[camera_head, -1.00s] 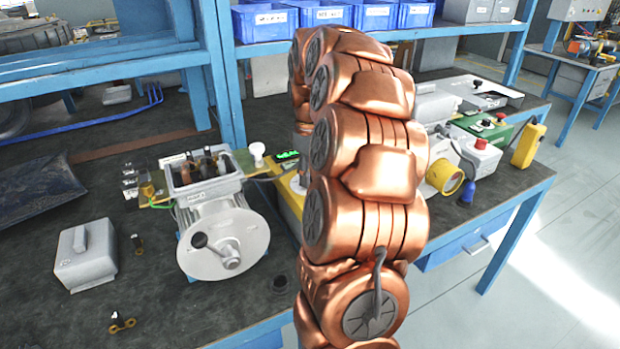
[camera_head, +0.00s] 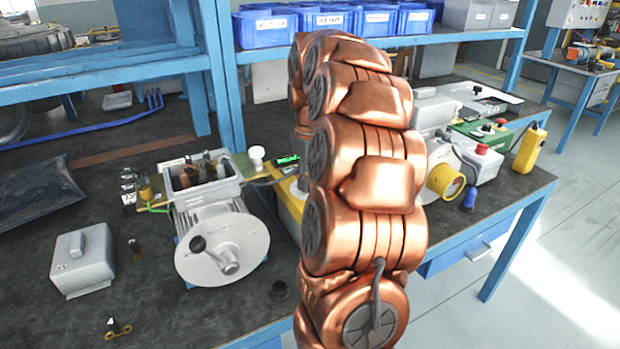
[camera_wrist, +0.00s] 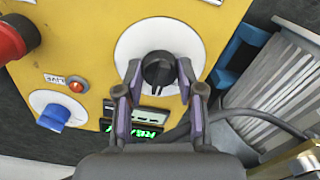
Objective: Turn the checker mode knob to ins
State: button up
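The yellow checker (camera_wrist: 90,20) fills much of the wrist view. Its black mode knob (camera_wrist: 158,72) sits on a round white dial (camera_wrist: 185,38). My gripper (camera_wrist: 158,75) is at the knob, with one finger on each side of it. The fingers look parted, with a small gap to the knob's sides. The dial's markings cannot be read, and the fingers cover its lower part. A small display (camera_wrist: 150,122) with green characters lies below the dial. In the head view my copper arm hides most of the checker (camera_head: 291,205) and all of the gripper.
A blue knob (camera_wrist: 54,117), an orange lamp (camera_wrist: 76,86) and a red button (camera_wrist: 12,38) are left of the dial. A grey ribbed motor housing (camera_wrist: 275,85) stands close on the right. The blower motor (camera_head: 222,240) is left of my arm.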

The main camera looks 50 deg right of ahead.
jog(key=o, duration=0.5)
jog(key=shift+c, duration=0.2)
jog(key=shift+r, duration=0.1)
notch_tip(320, 180, up, 12)
dwell(0.6)
dwell(0.7)
